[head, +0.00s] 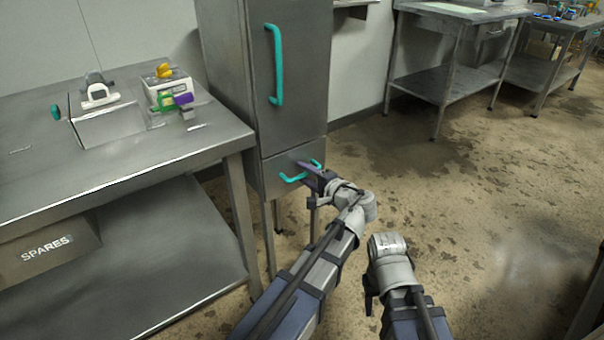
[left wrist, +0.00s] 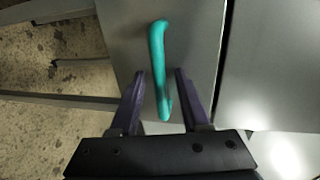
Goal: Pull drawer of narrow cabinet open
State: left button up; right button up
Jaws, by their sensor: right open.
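The narrow grey cabinet (head: 225,60) stands on legs beside the left table. Its drawer (head: 274,168) is below the tall door and looks closed, with a teal bar handle (head: 292,179). My left gripper (head: 306,168) is at this handle. In the left wrist view the handle (left wrist: 158,60) lies between the two purple fingers of my left gripper (left wrist: 160,74), which are open with a gap on each side. The handle's near end reaches back between them. My right gripper (head: 371,294) is low, away from the cabinet, and open; its fingers are mostly hidden.
The tall door (head: 300,70) has its own vertical teal handle (head: 275,65). A steel table (head: 60,165) with a SPARES bin (head: 48,250) stands close on the left. More steel tables (head: 450,50) stand at the back right. The floor (head: 470,200) right of the cabinet is clear.

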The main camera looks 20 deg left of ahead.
pick_arm(q)
grip_shut()
dwell(1.3)
